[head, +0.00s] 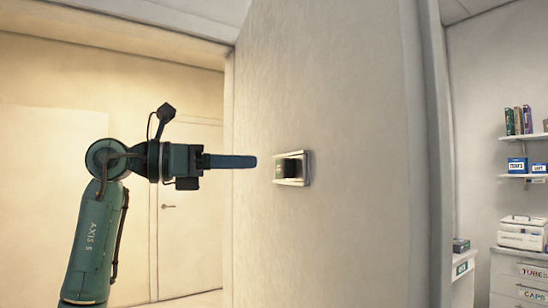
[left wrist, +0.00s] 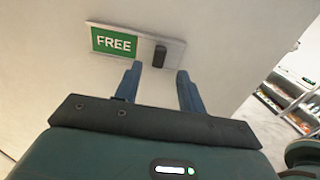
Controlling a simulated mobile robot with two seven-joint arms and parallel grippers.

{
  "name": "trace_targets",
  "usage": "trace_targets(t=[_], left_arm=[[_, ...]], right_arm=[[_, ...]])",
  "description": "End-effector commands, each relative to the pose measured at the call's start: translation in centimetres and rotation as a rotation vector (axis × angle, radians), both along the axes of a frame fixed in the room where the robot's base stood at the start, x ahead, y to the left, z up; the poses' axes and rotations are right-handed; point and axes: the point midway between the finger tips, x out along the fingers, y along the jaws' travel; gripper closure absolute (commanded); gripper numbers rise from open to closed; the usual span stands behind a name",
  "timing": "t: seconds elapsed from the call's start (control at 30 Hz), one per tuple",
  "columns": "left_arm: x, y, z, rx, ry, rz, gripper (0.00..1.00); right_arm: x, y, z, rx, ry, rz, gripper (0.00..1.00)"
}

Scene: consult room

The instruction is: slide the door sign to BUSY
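The door sign (head: 306,168) is a small pale frame mounted on the wall panel in the head view. In the left wrist view the sign (left wrist: 174,47) shows a green panel (left wrist: 115,42) reading FREE at its left. A dark slider knob (left wrist: 159,57) stands out from it right of the panel. My left gripper (head: 256,161) points at the sign from the left, its tips a short way off. In the left wrist view the left gripper (left wrist: 159,75) is open and empty, with its fingers either side of the knob's line, below it. My right gripper is out of view.
A pale door (head: 188,215) with a handle stands behind my left arm. At the right, wall shelves (head: 525,138) hold books and boxes above a drawer cabinet (head: 518,275). The wall around the sign is bare.

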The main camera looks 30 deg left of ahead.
Motion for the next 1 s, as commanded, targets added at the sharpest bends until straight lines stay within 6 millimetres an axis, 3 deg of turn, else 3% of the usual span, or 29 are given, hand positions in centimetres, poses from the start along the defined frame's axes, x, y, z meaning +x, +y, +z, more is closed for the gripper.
trace_targets(t=[0.3, 0.73, 1.0], left_arm=[[4.2, -3.4, 0.1, -0.002, 0.001, -0.003, 0.60], [5.2, -4.1, 0.0, -0.001, 0.000, -0.001, 0.60], [5.1, -4.1, 0.0, -0.001, -0.001, -0.001, 0.80]], right_arm=[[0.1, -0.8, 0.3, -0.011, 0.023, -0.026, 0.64], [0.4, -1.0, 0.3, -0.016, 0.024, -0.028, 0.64], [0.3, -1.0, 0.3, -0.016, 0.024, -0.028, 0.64]])
